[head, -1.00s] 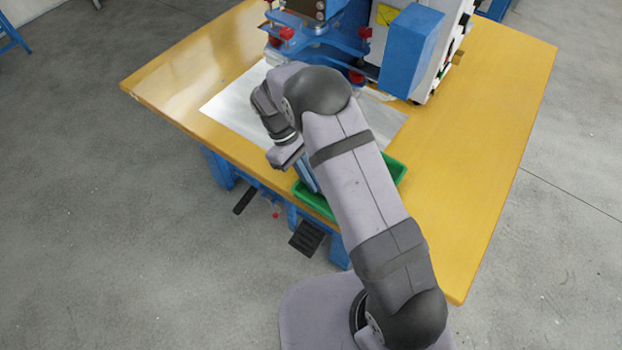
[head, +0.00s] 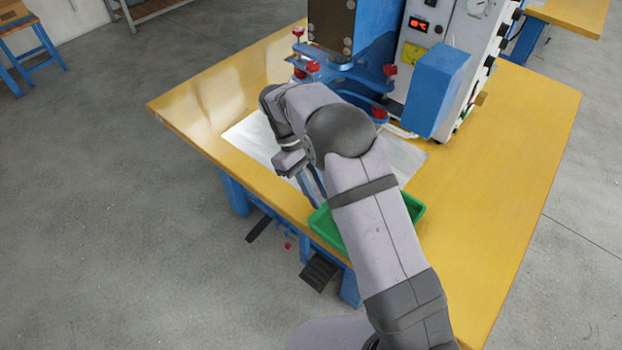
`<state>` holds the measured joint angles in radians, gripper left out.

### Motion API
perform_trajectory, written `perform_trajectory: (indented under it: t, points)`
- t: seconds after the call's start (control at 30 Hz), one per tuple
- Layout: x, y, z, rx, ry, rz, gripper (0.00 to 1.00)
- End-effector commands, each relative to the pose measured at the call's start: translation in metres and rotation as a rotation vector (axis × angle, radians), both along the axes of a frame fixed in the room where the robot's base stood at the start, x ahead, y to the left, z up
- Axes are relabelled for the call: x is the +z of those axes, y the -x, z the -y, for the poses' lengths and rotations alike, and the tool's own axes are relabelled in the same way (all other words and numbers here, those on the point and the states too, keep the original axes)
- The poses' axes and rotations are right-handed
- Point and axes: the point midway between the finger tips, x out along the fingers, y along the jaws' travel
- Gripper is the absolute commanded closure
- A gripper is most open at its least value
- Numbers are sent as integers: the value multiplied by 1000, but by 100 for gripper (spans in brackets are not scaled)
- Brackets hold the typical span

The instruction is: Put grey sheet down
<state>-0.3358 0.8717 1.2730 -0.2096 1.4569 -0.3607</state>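My gripper (head: 311,186) is at the end of my bent arm, over the front edge of the table by the green tray. A slim blue-grey piece reaches down from it towards the tray; I cannot tell whether this is its fingers or a sheet held in them. The fingertips are not clear, so open or shut cannot be told. A flat, pale grey, shiny sheet or plate (head: 248,137) lies on the table in front of the welding machine. My arm hides its middle. No other grey sheet can be made out.
The green tray (head: 417,211) sits at the table's front edge, partly behind my arm. The blue and white welding machine (head: 440,90) stands at the back of the yellow table (head: 490,190). The table's right side is clear. Pedals (head: 318,271) are below.

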Motion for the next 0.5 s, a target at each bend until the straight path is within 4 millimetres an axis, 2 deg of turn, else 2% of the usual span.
perform_trajectory:
  t: [0.2, 0.5]
  points:
    - [28, -12, -12, 0, -1, 3, 78]
    - [44, -17, -17, 1, 0, -1, 78]
